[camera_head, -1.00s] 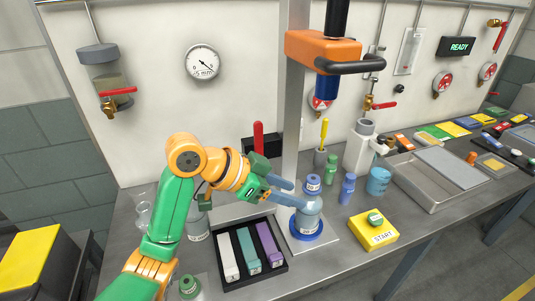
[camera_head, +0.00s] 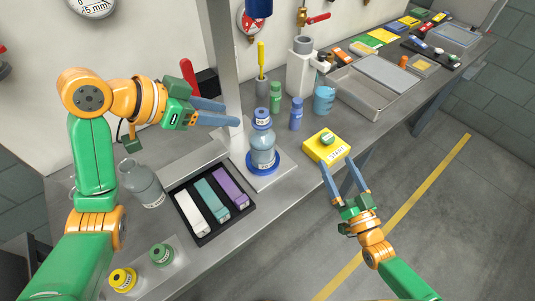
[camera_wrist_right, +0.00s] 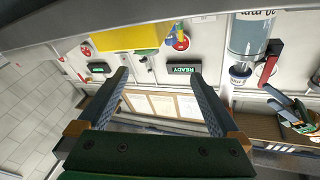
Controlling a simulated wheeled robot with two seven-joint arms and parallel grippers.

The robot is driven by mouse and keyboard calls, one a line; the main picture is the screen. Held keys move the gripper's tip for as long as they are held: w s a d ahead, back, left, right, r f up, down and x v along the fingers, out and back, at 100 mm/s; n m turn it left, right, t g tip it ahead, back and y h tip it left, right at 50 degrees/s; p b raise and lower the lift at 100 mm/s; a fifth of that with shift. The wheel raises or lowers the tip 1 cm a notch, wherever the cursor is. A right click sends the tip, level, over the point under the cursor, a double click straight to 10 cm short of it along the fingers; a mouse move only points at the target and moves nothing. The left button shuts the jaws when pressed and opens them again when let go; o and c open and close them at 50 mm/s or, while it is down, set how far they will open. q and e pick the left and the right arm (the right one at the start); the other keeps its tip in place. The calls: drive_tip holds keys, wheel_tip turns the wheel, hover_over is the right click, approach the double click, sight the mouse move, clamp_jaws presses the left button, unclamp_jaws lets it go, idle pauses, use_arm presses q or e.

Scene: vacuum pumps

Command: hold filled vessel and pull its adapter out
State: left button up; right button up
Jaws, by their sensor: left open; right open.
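A clear vessel (camera_head: 263,154) with bluish contents stands upright in a blue ring on a plate at the bench front. A blue-topped adapter (camera_head: 262,118) with a label sits in its neck. My left gripper (camera_head: 233,114) is open and empty to the left of the adapter, its fingers pointing right and apart from it. My right gripper (camera_head: 336,162) is open and empty at the bench's front edge, by the yellow START box (camera_head: 326,147). In the right wrist view its open fingers (camera_wrist_right: 159,74) have nothing between them.
A black tray (camera_head: 204,236) with white, teal and purple blocks lies left of the vessel. Small green (camera_head: 275,97) and blue (camera_head: 296,114) bottles stand behind. A grey post (camera_head: 222,60) rises behind the vessel.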

drive_tip(key=w+r+n+t+y, duration=0.1)
drive_tip(key=w+r+n+y, duration=0.2)
drive_tip(key=r, duration=0.6)
drive_tip(key=w+r+n+t+y, duration=0.1)
drive_tip(key=w+r+n, duration=0.2)
drive_tip(key=r+n, duration=0.45)
drive_tip(key=m+g+h, duration=0.3)
drive_tip(key=m+g, duration=0.1)
drive_tip(key=m, duration=3)
approach(266, 154)
drive_tip(key=shift+n, duration=0.25)
drive_tip(key=w, duration=0.1)
drive_tip(key=w+a+f, duration=0.1)
drive_tip(key=w, duration=0.3)
drive_tip(key=shift+a+f, duration=0.2)
drive_tip(key=shift+a, duration=0.2)
drive_tip(key=w+m, duration=0.1)
drive_tip(key=m, duration=0.1)
drive_tip(key=w+a+r+m, duration=0.1)
drive_tip(key=m, duration=0.2)
drive_tip(key=w+m, duration=0.1)
drive_tip(key=m, duration=0.1)
drive_tip(key=shift+w+a+r+m+g, duration=0.2)
drive_tip(key=shift+r+m+g, duration=0.1)
drive_tip(key=shift+r+m, duration=0.1)
drive_tip(key=x, duration=0.7)
drive_tip(key=shift+w+d, duration=0.1)
drive_tip(key=shift+w, duration=0.1)
drive_tip(key=shift+c, duration=0.2)
